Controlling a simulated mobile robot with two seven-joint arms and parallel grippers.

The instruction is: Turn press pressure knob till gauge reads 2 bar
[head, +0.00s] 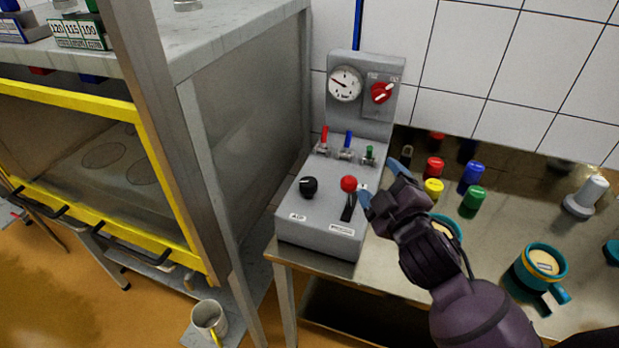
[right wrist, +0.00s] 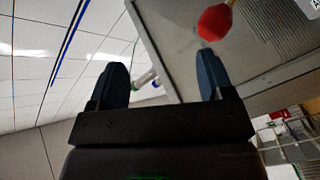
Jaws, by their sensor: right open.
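The grey press control box (head: 325,222) stands on the left end of the metal bench. Its round white gauge (head: 345,83) is on the upright back panel; the needle points left and slightly up, but the numbers are too small to read. A black round knob (head: 309,187) sits on the sloping front, left of a red-ball lever (head: 349,184). My right gripper (head: 382,183) is open and empty, just right of the lever. In the right wrist view its blue fingers (right wrist: 162,82) stand apart, with a red ball (right wrist: 215,22) beyond the right finger. My left gripper is out of view.
A red rotary switch (head: 381,92) is beside the gauge. Red, blue and green valves (head: 347,147) stand below. A yellow-framed press cabinet (head: 100,170) stands left.

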